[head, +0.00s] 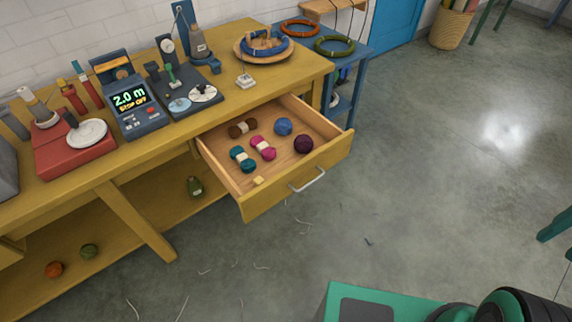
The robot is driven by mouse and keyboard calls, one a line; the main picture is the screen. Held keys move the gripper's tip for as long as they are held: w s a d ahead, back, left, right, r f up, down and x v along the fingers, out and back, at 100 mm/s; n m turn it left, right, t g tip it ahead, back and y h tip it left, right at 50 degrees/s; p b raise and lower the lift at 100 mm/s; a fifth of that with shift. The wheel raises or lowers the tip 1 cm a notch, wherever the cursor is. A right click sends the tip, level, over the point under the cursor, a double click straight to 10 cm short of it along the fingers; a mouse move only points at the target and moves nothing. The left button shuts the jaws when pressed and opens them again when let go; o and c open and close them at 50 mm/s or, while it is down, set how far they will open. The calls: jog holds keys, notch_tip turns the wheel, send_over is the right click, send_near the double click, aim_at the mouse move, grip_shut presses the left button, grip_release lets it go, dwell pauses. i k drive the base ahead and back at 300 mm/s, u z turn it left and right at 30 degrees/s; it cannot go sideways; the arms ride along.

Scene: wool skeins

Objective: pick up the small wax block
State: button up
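A small pale yellow block (258,180), which looks like the wax block, lies in the open drawer (318,129) near its front left corner. It is close to the drawer's front panel. A teal skein (242,159) and a pink skein (263,148) lie just behind it. My gripper is not in view. Only green and black parts, which look like my own body, show at the bottom right.
The drawer also holds a brown skein (242,128), a blue ball (283,127) and a purple ball (304,144). Its handle (308,180) juts forward. The yellow workbench (165,150) carries several devices. The floor (420,190) to the right is mostly clear.

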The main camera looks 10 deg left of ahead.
aim_at(259, 180)
jog(key=u, duration=0.1)
jog(key=i, duration=1)
jog(key=u, duration=0.55)
